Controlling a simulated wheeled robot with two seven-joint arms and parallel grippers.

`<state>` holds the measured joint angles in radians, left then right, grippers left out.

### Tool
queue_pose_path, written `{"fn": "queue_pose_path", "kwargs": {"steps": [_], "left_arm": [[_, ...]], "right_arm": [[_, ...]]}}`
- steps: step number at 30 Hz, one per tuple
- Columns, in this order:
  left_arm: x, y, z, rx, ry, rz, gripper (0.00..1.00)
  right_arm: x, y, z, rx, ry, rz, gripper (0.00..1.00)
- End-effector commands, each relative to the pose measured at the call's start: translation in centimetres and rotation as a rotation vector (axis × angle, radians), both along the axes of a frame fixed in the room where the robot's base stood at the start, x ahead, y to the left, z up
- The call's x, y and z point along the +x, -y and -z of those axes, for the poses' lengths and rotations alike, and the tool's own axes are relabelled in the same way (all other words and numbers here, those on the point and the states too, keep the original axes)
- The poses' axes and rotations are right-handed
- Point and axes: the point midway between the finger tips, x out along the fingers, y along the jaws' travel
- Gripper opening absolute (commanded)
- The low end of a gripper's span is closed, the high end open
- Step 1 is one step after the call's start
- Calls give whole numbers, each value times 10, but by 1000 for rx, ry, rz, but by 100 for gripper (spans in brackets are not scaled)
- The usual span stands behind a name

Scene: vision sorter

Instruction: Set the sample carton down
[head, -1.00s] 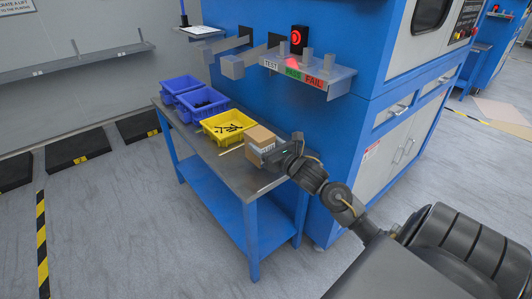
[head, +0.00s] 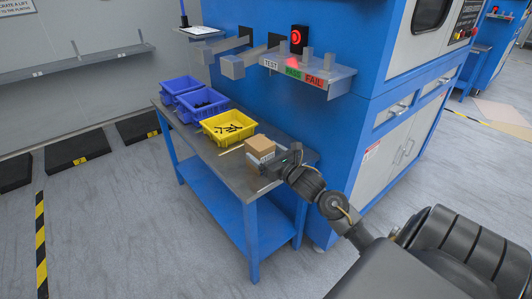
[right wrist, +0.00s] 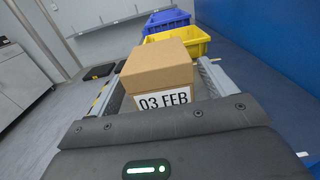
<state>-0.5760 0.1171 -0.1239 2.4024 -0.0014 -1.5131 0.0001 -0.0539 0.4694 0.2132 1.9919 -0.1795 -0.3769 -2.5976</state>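The sample carton (head: 260,150) is a brown box with a white label. It rests upright on the front right part of the grey-topped workbench (head: 225,165), beside the yellow bin. In the right wrist view the carton (right wrist: 160,75) shows its label, "03 FEB", facing my palm. My right gripper (head: 274,165) is around the carton at table height. In the wrist view its fingers (right wrist: 163,88) stand on both sides, with a narrow gap seen beside the box, so it looks open. The carton's far side is hidden. My left gripper is not in view.
A yellow bin (head: 213,132) with dark parts stands just behind the carton, and blue bins (head: 187,107) stand farther along the bench. A blue machine (head: 335,150) rises behind, with a TEST, PASS, FAIL shelf (head: 325,83) above. The bench's front edge is close to the carton.

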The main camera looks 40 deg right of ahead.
Motion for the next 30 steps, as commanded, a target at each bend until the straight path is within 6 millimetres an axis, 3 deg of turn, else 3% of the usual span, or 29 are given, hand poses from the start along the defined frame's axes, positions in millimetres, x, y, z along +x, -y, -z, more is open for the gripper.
{"fn": "queue_pose_path", "kwargs": {"steps": [9, 21, 30], "left_arm": [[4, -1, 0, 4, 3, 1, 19], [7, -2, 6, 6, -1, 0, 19], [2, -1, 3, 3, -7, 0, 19]], "right_arm": [[-3, 0, -3, 0, -1, 0, 83], [-83, -3, -1, -1, -4, -1, 83], [-118, -3, -2, 0, -1, 1, 83]]}}
